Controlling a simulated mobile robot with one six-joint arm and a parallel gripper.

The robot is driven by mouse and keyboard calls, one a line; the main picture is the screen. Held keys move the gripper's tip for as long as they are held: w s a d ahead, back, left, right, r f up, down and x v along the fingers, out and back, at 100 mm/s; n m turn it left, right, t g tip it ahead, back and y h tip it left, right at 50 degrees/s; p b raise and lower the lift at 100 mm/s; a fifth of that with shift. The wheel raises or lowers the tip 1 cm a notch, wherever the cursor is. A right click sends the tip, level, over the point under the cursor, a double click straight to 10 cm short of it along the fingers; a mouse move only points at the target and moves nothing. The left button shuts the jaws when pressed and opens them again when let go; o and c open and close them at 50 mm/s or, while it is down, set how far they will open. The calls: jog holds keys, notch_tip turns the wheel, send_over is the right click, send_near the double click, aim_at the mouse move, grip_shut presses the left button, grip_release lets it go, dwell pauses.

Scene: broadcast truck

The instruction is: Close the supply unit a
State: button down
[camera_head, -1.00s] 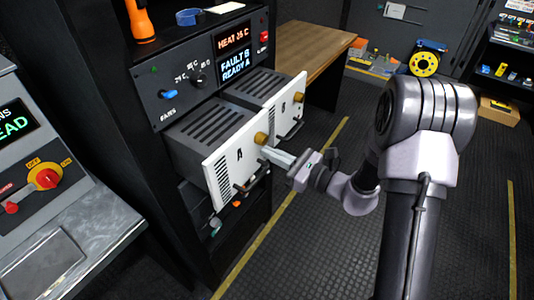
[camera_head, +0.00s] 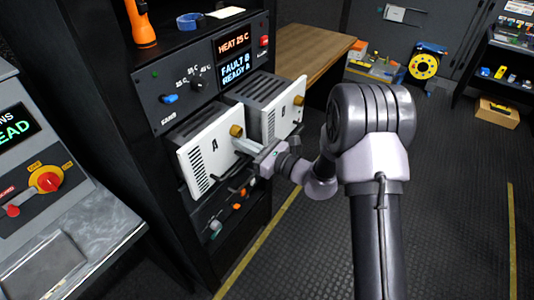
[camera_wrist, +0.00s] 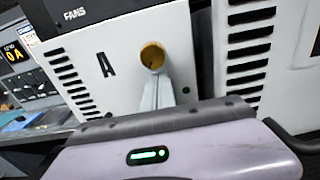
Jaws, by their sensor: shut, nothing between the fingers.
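Supply unit A (camera_head: 208,160) is a white-fronted drawer-like module marked "A", in the rack at the left of centre in the head view. In the wrist view the fingers (camera_wrist: 158,94) point at the face under the knob.
The control panel (camera_head: 205,75) above shows "FAULT B READY A". A grey console (camera_head: 60,220) is at the left. A wooden bench (camera_head: 308,52) is behind. The floor at right is clear.

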jog(key=x, duration=0.6)
jog(key=shift+w+a, duration=0.25)
jog(key=shift+a, duration=0.1)
jog(key=shift+r, duration=0.2)
jog(key=shift+r, duration=0.1)
